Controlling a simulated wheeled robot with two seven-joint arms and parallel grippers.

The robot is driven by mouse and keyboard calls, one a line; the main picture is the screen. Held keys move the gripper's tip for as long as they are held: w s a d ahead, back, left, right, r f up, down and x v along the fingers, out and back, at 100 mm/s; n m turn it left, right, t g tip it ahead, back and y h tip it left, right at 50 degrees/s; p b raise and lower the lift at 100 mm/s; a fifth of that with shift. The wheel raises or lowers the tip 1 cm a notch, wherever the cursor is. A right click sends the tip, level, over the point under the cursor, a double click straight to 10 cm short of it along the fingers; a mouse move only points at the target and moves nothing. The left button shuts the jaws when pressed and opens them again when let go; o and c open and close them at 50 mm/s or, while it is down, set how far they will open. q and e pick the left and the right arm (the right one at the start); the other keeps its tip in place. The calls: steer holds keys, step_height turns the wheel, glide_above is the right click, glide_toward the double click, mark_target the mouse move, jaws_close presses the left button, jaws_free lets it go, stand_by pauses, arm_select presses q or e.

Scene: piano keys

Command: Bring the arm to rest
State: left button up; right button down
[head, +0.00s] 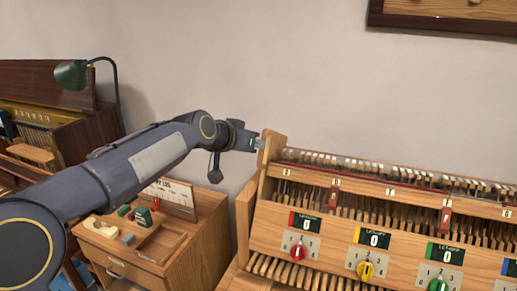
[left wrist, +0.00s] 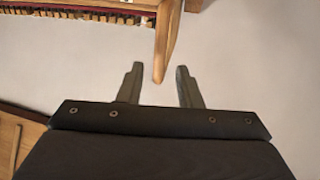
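My left arm (head: 150,160) reaches in from the left in the head view. Its gripper (head: 260,143) is at the upper left corner of the wooden piano-key stand, beside the tall end panel (head: 273,147). In the left wrist view the two fingers (left wrist: 160,72) are spread with a gap between them. The tip of a wooden post (left wrist: 168,40) shows in that gap, apart from both fingers. I cannot tell how deep it lies. Nothing is held. My right gripper is in neither view.
A wooden cabinet (head: 185,245) with small parts stands below my arm. A green lamp (head: 72,75) and dark piano are at left. The wall above the arm is clear.

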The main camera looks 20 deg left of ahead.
arm_select(q)
steer(key=shift+s+a+r, duration=0.15)
steer(key=shift+s+r, duration=0.15)
steer(key=shift+s, duration=0.25)
steer(key=s+d+f+n+g, duration=0.1)
steer(key=s+f+g, duration=0.1)
steer(key=s+f, duration=0.5)
steer(key=s+d+f+n+g, duration=0.1)
steer(key=s+f, duration=0.6)
steer(key=s, duration=0.9)
steer(key=s+d+f+n+g, duration=0.1)
steer(key=s+d+f+g, duration=0.1)
steer(key=s+f, duration=0.6)
steer(key=s+g, duration=0.1)
steer(key=s, duration=0.3)
steer(key=shift+s+h, duration=0.2)
steer(key=shift+h, duration=0.1)
